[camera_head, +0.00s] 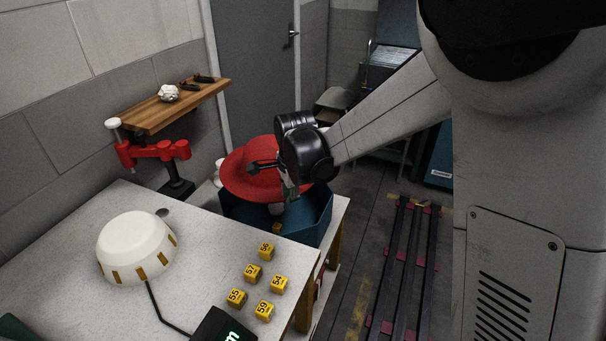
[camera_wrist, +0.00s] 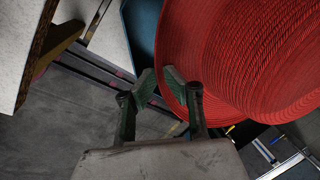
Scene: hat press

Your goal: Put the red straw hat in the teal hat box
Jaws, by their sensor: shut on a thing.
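The red straw hat (camera_head: 247,178) is above the teal hat box (camera_head: 312,222), tilted, with its brim reaching past the box's far left side. My gripper (camera_head: 289,186) is shut on the hat's brim at its right side. In the wrist view the hat (camera_wrist: 245,60) fills the upper right, and my fingertips (camera_wrist: 161,80) are at its brim edge. The hat box stands open at the table's far right corner. Its inside is partly hidden by the hat and my gripper. I cannot tell whether the hat touches the box rim.
A white rounded block with yellow marks (camera_head: 137,246) stands on the speckled table (camera_head: 195,280). Several yellow numbered cubes (camera_head: 252,272) sit in front of the box. A red clamp arm (camera_head: 153,152) and a wooden shelf (camera_head: 172,107) are behind, at the left.

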